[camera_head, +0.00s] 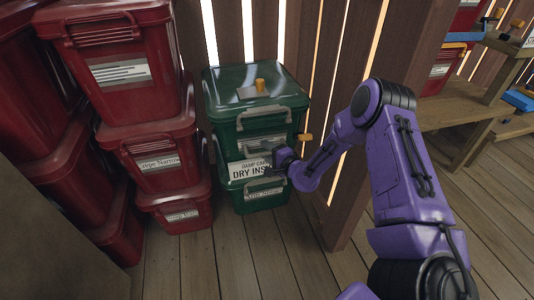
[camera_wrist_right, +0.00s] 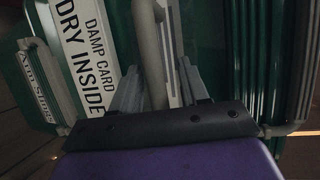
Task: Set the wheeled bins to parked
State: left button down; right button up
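A stack of dark green lidded bins (camera_head: 226,116) stands against the plank wall in the head view, with grey handles. A white sign reading "DAMP CARD DRY INSIDE" (camera_head: 236,171) is on its front; the sign also shows in the right wrist view (camera_wrist_right: 83,50). My right gripper (camera_head: 275,160) is at the front of this stack. In the right wrist view its two fingers (camera_wrist_right: 158,88) stand apart on either side of a grey handle bar (camera_wrist_right: 150,50), with a gap visible on the bar's right. No wheels can be made out. My left gripper is out of view.
Stacked red lidded bins (camera_head: 130,85) stand close to the left of the green stack. A wooden bench (camera_head: 455,112) with more bins is at the right. A wooden post (camera_head: 345,200) stands just right of the green stack. The plank floor (camera_head: 245,260) in front is clear.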

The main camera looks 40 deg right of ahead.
jog(key=s+r+p, duration=0.2)
jog(key=s+p, duration=0.1)
jog(key=s, duration=0.7)
jog(key=shift+s+d, duration=0.15)
jog(key=shift+s, duration=0.15)
jog(key=shift+f, duration=0.1)
